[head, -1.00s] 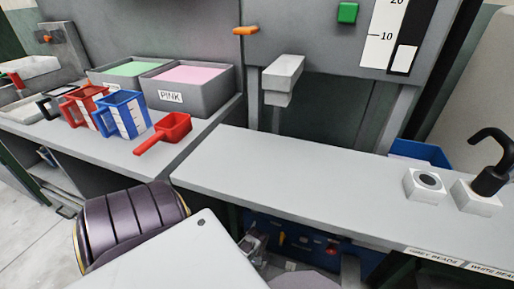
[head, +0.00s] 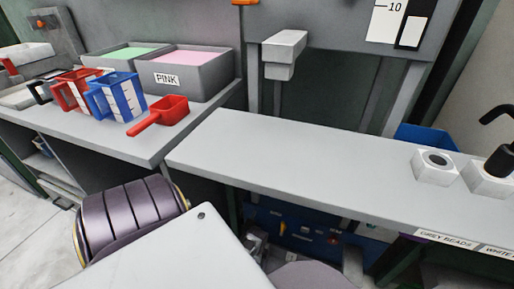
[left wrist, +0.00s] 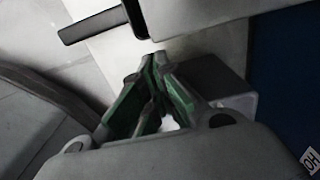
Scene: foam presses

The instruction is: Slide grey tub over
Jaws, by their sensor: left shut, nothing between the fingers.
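Two grey tubs stand at the back of the left bench. The nearer grey tub (head: 184,86), labelled PINK, holds pink material. The grey tub beside it (head: 97,62) holds green material and is partly hidden. I cannot tell which one the task means. My left gripper (left wrist: 155,62) shows in the left wrist view with its green-padded fingers together at the tips and empty. No tub shows near it there. I cannot clearly make out this gripper in the head view. My right gripper is in neither view.
On the left bench (head: 140,150) are a red scoop (head: 163,112), a blue jug (head: 122,97) and a red jug (head: 68,92). The right counter (head: 290,160) is mostly clear, with white blocks (head: 436,168) at its right end. A dark bar (left wrist: 92,25) lies beyond my left fingers.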

